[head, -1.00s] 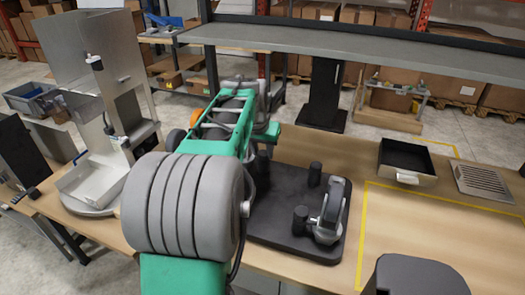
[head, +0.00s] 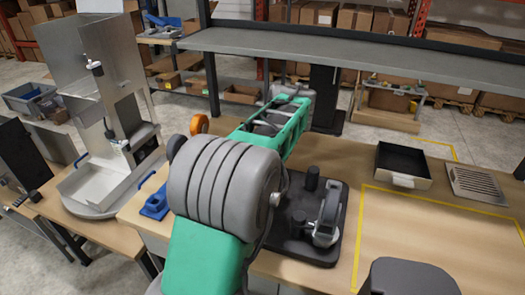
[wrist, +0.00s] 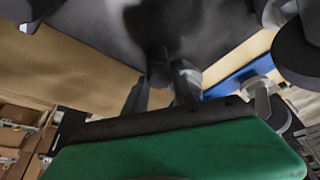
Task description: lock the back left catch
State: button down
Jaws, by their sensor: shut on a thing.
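A black plate (head: 285,248) lies on the wooden table in the head view. A grey metal catch (head: 328,218) stands at its right side, with dark posts (head: 312,178) beside it. The back left catch is hidden behind my arm in the head view. In the wrist view, the two grey fingers of my gripper (wrist: 160,92) are closed around a dark, rounded end, which looks like the handle of the back left catch (wrist: 158,66). Shadow and the close view hide the rest of this catch, and I cannot tell its lever position.
A metal dispenser (head: 118,110) stands at the left, with a blue part (head: 155,204) nearer the plate. A raised grey shelf (head: 350,52) spans the back. A black tray (head: 404,164) and a slotted plate (head: 476,184) lie at the right.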

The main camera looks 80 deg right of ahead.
jog(key=n+p, duration=0.1)
jog(key=n, duration=0.1)
jog(key=n+t+y+p, duration=0.1)
jog(key=shift+s+d+r+n+p, duration=0.1)
jog(key=shift+r+n+p, duration=0.1)
jog(key=shift+n+p, duration=0.2)
jog(key=shift+d+f+n+y+p, duration=0.1)
jog(key=shift+n+y+p, duration=0.7)
jog(key=shift+n+p, duration=0.8)
jog(key=shift+n, duration=0.4)
jog(key=c, duration=1.3)
grip_release()
jog(key=shift+f, duration=0.1)
jog(key=p+v, duration=0.1)
jog(key=v, duration=0.7)
jog(key=shift+p, duration=0.4)
